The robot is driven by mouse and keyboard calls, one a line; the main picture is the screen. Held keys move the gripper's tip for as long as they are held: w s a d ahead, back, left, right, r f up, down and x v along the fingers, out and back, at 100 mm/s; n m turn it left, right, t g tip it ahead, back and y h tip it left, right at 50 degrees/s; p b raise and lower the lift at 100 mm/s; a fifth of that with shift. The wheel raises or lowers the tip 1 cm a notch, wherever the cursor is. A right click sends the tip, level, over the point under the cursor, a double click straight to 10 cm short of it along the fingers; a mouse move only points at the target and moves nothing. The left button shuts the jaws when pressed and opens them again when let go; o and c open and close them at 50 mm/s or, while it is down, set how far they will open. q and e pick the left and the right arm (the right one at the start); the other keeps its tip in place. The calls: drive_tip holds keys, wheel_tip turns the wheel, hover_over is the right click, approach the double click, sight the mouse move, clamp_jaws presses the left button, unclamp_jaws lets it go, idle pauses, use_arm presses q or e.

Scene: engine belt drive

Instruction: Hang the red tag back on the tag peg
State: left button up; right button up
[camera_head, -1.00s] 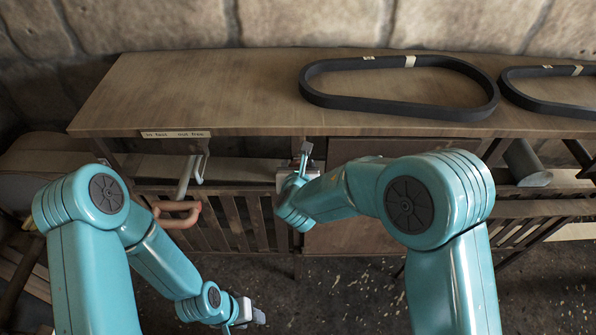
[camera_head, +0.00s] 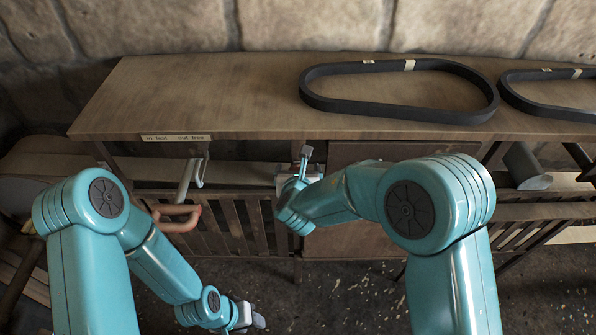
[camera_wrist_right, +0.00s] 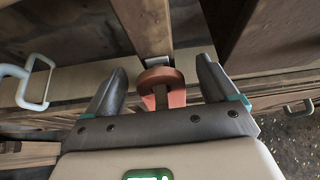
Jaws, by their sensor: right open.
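In the right wrist view, a red-orange tag (camera_wrist_right: 155,77) with a rounded top sits between my open right fingers, with a gap on both sides. A small metal piece, likely the peg (camera_wrist_right: 158,61), shows just above it against a wooden post. Whether the tag hangs on it I cannot tell. In the head view, my right gripper (camera_head: 303,156) is at the front of the bench, under the tabletop edge; the tag is hidden there. My left gripper (camera_head: 250,316) is low over the floor, away from the bench; its jaws are too small to read.
Two black belts (camera_head: 400,112) lie on the bench top (camera_head: 220,90). A label strip (camera_head: 176,138) is on its front edge. Pale hooks (camera_head: 190,175) and an orange-brown handle (camera_head: 178,216) are below it at the left. A grey cylinder (camera_head: 524,166) is at the right.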

drive_tip(key=b+v, duration=0.2)
drive_tip(key=v, duration=1.4)
drive_tip(key=s+d+f+m+g+h, duration=0.1)
drive_tip(key=s+d+f+m+g, duration=0.15)
drive_tip(key=f, duration=0.35)
drive_tip(key=s+d+f+m+g+h, duration=0.1)
drive_tip(key=s+d+f+m+g, duration=0.1)
drive_tip(key=d+f+m+g, duration=0.3)
drive_tip(key=s+f+m+g+y, duration=0.6)
drive_tip(key=s+f+m, duration=0.7)
drive_tip(key=f+m, duration=0.3)
drive_tip(key=d+f+m+t, duration=0.1)
drive_tip(key=d+f+m, duration=0.3)
drive_tip(key=m, duration=1)
drive_tip(key=shift+w+d+m+t, duration=0.25)
drive_tip(key=shift+m+t, duration=0.1)
